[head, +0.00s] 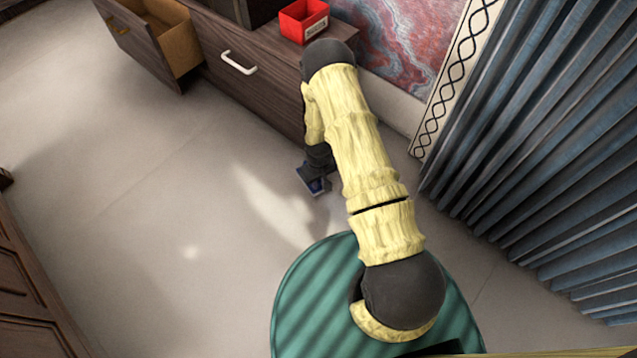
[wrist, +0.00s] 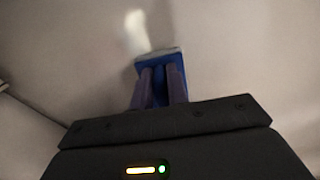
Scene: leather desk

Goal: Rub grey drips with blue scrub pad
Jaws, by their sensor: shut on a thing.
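My gripper (head: 314,176) hangs low over the pale floor, beside the front of the wooden cabinet. In the wrist view its two fingers (wrist: 160,82) are shut on the blue scrub pad (wrist: 158,57), which has a greyish far edge. The pad (head: 318,187) shows only as a small dark blue piece at the fingertips in the head view. I cannot tell whether the pad touches any surface. I cannot make out any grey drips in either view.
The dark wood cabinet (head: 240,95) has a white handle and an open drawer (head: 172,40) at its left. A red bin (head: 303,20) stands on its top. A blue pleated curtain (head: 560,150) hangs at the right. The floor (head: 130,200) at the left is clear, with bright light patches.

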